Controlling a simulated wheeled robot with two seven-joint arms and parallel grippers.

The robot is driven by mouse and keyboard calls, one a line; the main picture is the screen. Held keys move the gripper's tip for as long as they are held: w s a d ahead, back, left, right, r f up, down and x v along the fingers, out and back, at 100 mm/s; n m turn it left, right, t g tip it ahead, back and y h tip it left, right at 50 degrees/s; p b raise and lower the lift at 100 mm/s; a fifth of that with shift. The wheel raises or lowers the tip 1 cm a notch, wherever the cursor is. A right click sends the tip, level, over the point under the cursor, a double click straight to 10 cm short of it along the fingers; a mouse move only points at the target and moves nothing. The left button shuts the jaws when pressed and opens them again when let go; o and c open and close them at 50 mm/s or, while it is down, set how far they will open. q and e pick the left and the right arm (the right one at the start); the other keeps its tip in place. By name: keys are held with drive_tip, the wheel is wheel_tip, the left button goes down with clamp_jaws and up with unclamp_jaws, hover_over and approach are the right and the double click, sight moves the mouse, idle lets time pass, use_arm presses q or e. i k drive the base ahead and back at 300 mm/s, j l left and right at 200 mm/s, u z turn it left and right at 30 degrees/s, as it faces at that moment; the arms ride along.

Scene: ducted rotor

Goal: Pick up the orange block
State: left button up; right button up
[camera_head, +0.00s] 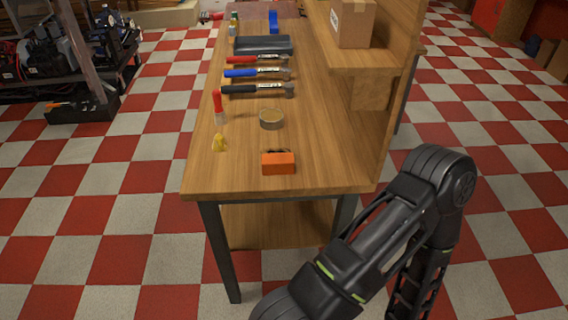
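The orange block (278,163) lies on the wooden workbench (225,180), near its front edge and right of the middle. It is a small box with a dark strip along its top back edge. My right arm comes in at the lower right, in front of and to the right of the bench, apart from the block. Neither gripper shows in the view.
Several hammers (257,73) lie further back. A raised shelf (365,57) with a cardboard box (353,22) borders the right side.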

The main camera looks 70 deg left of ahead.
sight(272, 163)
drive_tip(key=k+j, duration=1)
drive_tip(key=j, duration=0.15)
